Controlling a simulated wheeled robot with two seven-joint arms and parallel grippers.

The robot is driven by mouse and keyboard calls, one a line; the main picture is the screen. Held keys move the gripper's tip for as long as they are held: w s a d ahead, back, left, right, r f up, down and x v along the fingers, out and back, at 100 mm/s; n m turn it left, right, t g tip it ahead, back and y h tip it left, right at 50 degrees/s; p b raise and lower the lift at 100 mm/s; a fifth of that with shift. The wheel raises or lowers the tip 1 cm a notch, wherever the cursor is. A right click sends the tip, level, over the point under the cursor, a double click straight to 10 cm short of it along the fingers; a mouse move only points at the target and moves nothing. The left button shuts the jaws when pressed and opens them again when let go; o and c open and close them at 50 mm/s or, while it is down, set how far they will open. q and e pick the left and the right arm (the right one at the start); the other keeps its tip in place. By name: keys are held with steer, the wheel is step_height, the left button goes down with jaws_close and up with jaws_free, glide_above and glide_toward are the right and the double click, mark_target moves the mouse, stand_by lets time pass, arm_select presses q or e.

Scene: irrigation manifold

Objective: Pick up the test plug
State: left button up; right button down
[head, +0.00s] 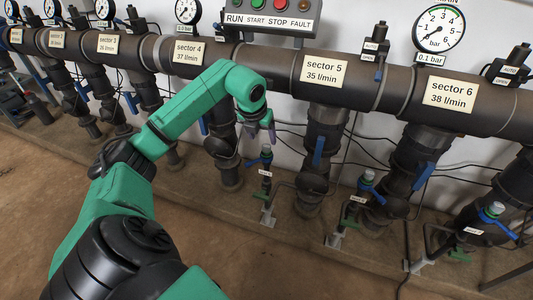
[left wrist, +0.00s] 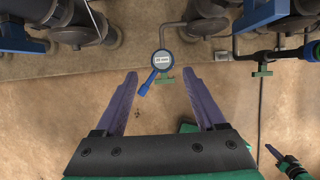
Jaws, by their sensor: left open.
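No part is clearly marked as the test plug, and I cannot tell for sure which piece it is. My left gripper (head: 261,137) is open and empty, its purple fingers pointing down just above a small standpipe fitting (head: 267,152) with a blue lever, left of the sector 5 pipe. In the left wrist view my left gripper (left wrist: 160,76) has its fingers spread. A round-topped fitting (left wrist: 162,58) with a white label, a blue lever and a green handle shows between and beyond the fingertips, apart from them. My right gripper is not in view.
The large brown manifold pipe (head: 275,63) with sector labels runs across behind my gripper. Similar fittings with blue levers (head: 368,178) and (head: 495,210) stand to the right. Vertical pipes, thin hoses and a concrete plinth surround them. The brown floor in front is clear.

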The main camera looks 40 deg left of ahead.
mark_target(266, 146)
arm_select(q)
steer(key=x, duration=0.6)
steer(key=shift+w+d+f+b, duration=0.1)
steer(key=shift+w+d+b, duration=0.1)
steer(key=shift+b, duration=0.15)
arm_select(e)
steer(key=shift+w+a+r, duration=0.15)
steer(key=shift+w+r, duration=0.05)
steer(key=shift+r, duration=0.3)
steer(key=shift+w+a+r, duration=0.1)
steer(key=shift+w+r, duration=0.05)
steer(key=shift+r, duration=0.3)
arm_select(q)
jaws_close()
steer(key=shift+r, duration=0.2)
